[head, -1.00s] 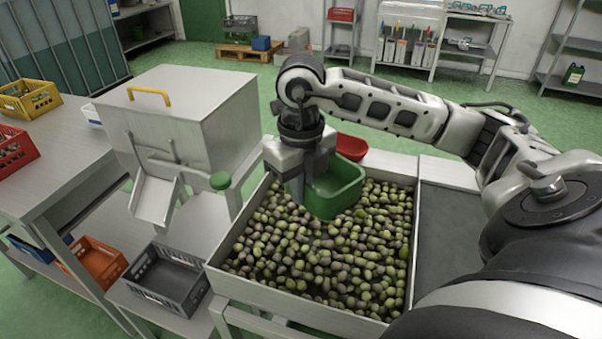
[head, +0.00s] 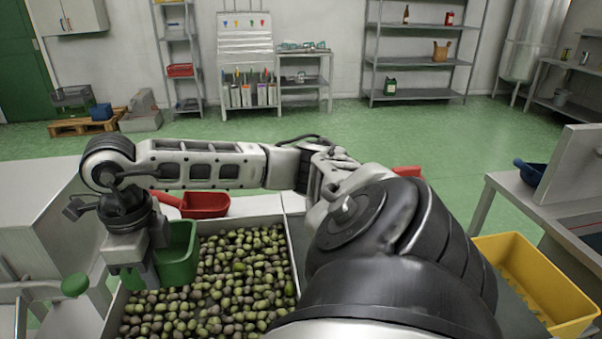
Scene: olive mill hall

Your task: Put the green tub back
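The green tub (head: 180,258) is at the left in the head view, above the left part of the olive bin. My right gripper (head: 138,272) points down at the tub's left wall and seems shut on it. The fingertips are partly hidden by the tub and the gripper body. The tub looks upright, with its open top showing. The olives (head: 225,285) fill the bin (head: 292,262) below it. My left gripper is not in the picture.
A red scoop (head: 205,205) lies behind the bin. A grey metal hopper (head: 40,215) stands close on the left.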

